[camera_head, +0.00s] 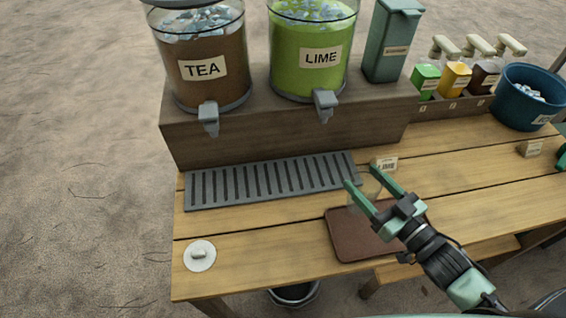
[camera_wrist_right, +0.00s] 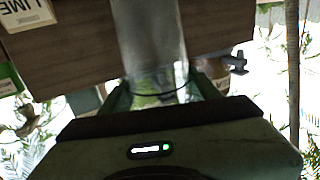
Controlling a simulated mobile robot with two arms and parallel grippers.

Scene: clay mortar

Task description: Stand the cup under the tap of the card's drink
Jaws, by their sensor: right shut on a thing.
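My right gripper (camera_head: 362,190) is shut on a clear cup (camera_head: 364,198) above the far part of a brown mat. The cup (camera_wrist_right: 150,45) stands up between the fingers in the right wrist view. The tea dispenser (camera_head: 202,68) has a grey tap (camera_head: 208,118). The lime dispenser (camera_head: 313,58) has a grey tap (camera_head: 325,104). The cup is apart from both taps, to the right and nearer than the lime tap. A small card (camera_head: 385,164) stands behind the gripper; I cannot read its print surely. My left gripper is out of view.
A slotted grey drip tray (camera_head: 270,180) lies below the taps, before the wooden riser (camera_head: 290,130). The brown mat (camera_head: 350,242) lies under the gripper. A white disc (camera_head: 200,256) is at front left. The front left-middle tabletop is clear.

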